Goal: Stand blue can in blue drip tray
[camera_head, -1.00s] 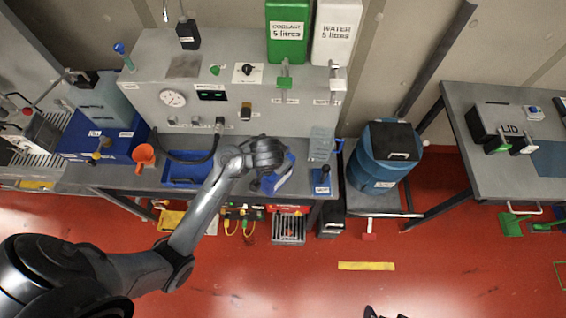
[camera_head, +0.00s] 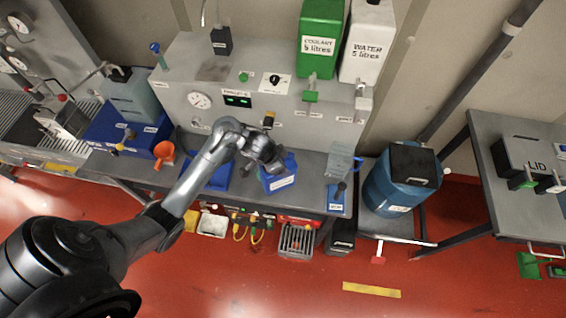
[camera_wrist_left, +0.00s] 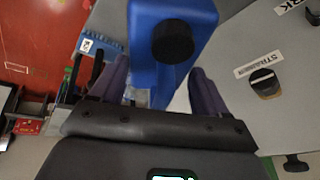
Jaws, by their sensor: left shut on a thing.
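The blue can (camera_head: 280,181), with a white label on its side, is at the front of the bench in the head view. My left gripper (camera_head: 268,160) is shut on it at the top. In the left wrist view the blue can (camera_wrist_left: 190,20), with its black cap, sits between the two fingers. Whether its base touches the bench I cannot tell. The blue drip tray (camera_head: 219,180) lies on the bench to the left of the can, partly hidden by my left arm. The can is apart from the tray. My right gripper is not in view.
An orange funnel (camera_head: 163,152) and a large blue bin (camera_head: 118,128) stand left of the tray. A small blue stand (camera_head: 337,199) and a clear jug (camera_head: 341,160) are right of the can. The grey panel (camera_head: 190,75) rises behind. A blue drum (camera_head: 392,188) stands farther right.

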